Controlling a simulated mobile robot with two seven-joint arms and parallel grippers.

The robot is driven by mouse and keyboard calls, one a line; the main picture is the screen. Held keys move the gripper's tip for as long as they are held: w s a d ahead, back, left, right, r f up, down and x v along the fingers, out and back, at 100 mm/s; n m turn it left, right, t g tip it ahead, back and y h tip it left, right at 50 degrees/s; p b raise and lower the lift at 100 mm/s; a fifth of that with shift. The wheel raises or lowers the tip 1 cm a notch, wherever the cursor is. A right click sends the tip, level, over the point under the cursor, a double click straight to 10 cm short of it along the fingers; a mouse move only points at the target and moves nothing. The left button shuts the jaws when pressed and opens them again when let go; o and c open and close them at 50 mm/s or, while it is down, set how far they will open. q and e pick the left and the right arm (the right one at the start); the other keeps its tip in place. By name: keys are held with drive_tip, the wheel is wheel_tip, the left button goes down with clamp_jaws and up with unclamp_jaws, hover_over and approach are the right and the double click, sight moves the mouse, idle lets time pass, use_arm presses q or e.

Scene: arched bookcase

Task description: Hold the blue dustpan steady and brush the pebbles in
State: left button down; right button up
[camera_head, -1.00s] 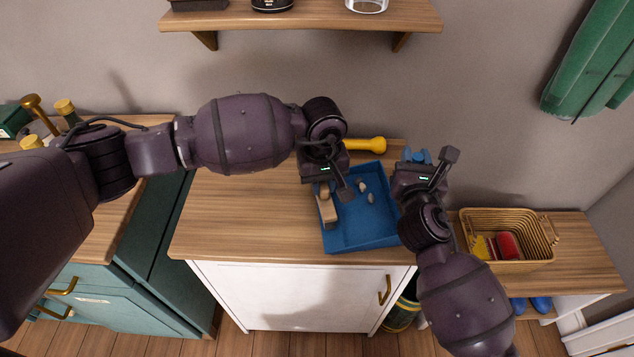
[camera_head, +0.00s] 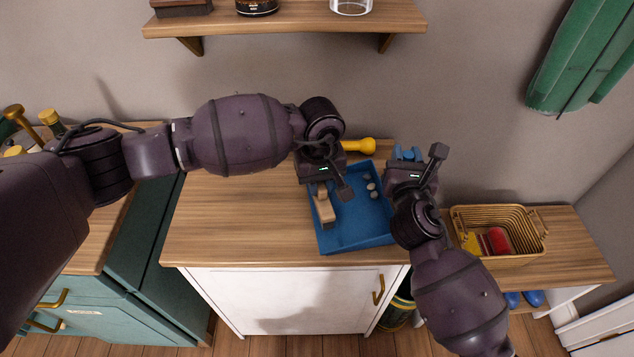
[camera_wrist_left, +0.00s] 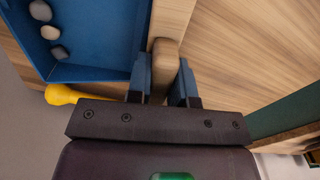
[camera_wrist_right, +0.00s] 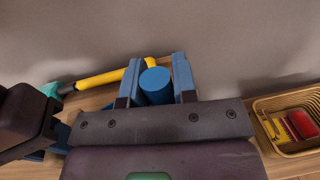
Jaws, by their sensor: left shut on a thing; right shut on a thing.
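The blue dustpan (camera_head: 350,235) lies on the wooden countertop, its tray also in the left wrist view (camera_wrist_left: 100,35). Several grey and tan pebbles (camera_head: 371,186) lie inside it along its right wall; they also show in the left wrist view (camera_wrist_left: 50,32). My left gripper (camera_wrist_left: 163,85) is shut on the wooden handle of the brush (camera_wrist_left: 166,58). The brush (camera_head: 324,207) is over the pan's left side; its bristles are hidden. My right gripper (camera_wrist_right: 157,82) is shut on the dustpan's round blue handle (camera_wrist_right: 155,86), at the pan's far right corner.
A yellow-handled tool (camera_head: 358,146) lies behind the pan against the wall. A wicker basket (camera_head: 500,215) with red and yellow items stands on a lower surface at the right. The countertop left of the pan (camera_head: 235,215) is clear. A shelf (camera_head: 290,22) hangs above.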

sight(333, 204)
use_arm(q)
drive_tip(key=shift+d+r, duration=0.1)
drive_tip(key=shift+d, duration=0.6)
drive_tip(key=shift+w+d, duration=0.1)
drive_tip(key=shift+d, duration=0.75)
use_arm(e)
drive_tip(key=shift+r, duration=0.1)
idle(0.7)
use_arm(q)
wheel_tip(333, 204, up, 6)
idle(0.9)
drive_tip(key=shift+w, duration=0.1)
use_arm(e)
drive_tip(key=o, duration=0.8)
drive_tip(key=shift+s, duration=0.15)
drive_tip(key=s, duration=1.1)
drive_tip(key=shift+s+a, duration=0.35)
